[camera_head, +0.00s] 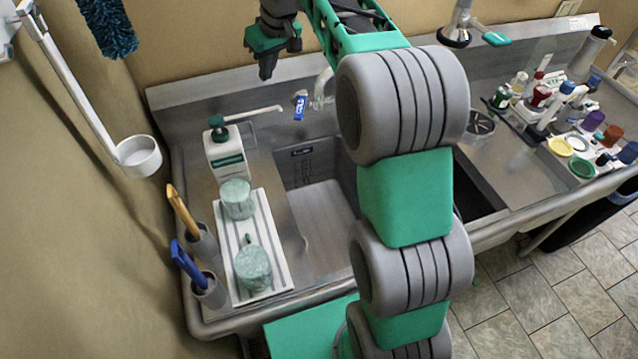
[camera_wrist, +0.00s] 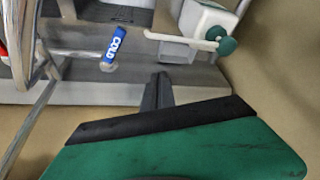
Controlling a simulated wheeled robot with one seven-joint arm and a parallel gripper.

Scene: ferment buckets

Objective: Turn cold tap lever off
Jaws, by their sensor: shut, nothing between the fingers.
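The cold tap lever (camera_head: 300,104) is a small blue handle with white lettering on the back ledge of the sink, beside the chrome spout (camera_head: 322,88). In the wrist view the same blue lever (camera_wrist: 115,44) reads "COLD" and stands tilted on a round base. My gripper (camera_head: 265,70) is shut and empty, above and to the left of the lever in the head view. In the wrist view its fingertips (camera_wrist: 158,78) lie to the right of the lever, apart from it.
A white soap bottle (camera_head: 224,150) with a green pump and long nozzle stands left of the basin (camera_head: 320,205); its nozzle reaches near the lever. A striped mat (camera_head: 275,270) holds two green glasses. Several bottles (camera_head: 540,95) crowd the right side.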

